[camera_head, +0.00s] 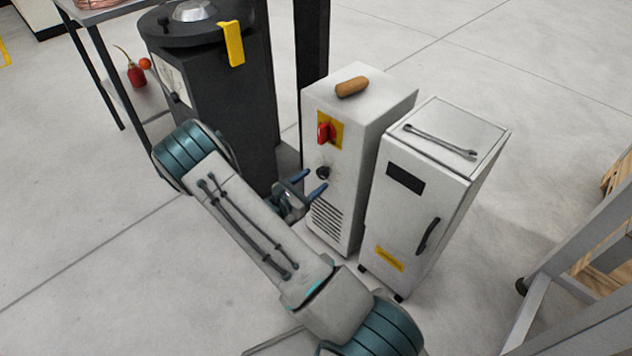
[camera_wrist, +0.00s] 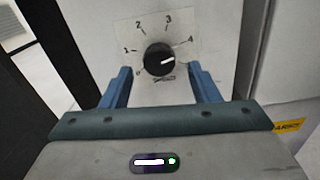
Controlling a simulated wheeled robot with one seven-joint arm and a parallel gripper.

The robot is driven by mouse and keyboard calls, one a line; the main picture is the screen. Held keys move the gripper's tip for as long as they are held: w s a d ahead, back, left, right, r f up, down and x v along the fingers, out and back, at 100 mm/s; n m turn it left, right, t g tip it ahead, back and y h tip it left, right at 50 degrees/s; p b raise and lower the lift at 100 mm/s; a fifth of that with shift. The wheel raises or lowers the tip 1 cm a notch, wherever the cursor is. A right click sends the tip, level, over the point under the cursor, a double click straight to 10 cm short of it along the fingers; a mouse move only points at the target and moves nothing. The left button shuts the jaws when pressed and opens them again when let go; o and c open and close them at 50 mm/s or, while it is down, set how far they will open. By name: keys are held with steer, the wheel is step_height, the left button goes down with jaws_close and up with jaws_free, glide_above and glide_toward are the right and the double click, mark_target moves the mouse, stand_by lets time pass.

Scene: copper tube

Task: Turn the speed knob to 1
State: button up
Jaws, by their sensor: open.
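The speed knob (camera_wrist: 159,60) is a round black knob with a white pointer line. It sits on a pale dial plate (camera_wrist: 185,30) marked with 1, 2, 3 and further digits. The pointer aims right and slightly up, towards the 4. In the head view the knob (camera_head: 323,172) is on the front of a white cabinet (camera_head: 345,120), below a red switch. My gripper (camera_head: 308,184) is open, its blue fingers in front of the panel. In the wrist view my gripper (camera_wrist: 160,88) has one finger on each side below the knob, with nothing between them.
A red rotary switch (camera_head: 325,132) on a yellow plate is above the knob. A brown object (camera_head: 352,87) lies on the cabinet top. A second white cabinet (camera_head: 420,200) with a wrench (camera_head: 440,142) on it stands close on the right. A black machine (camera_head: 225,110) stands left.

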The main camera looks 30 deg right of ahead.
steer(key=shift+x, duration=1.1)
steer(key=c, duration=1)
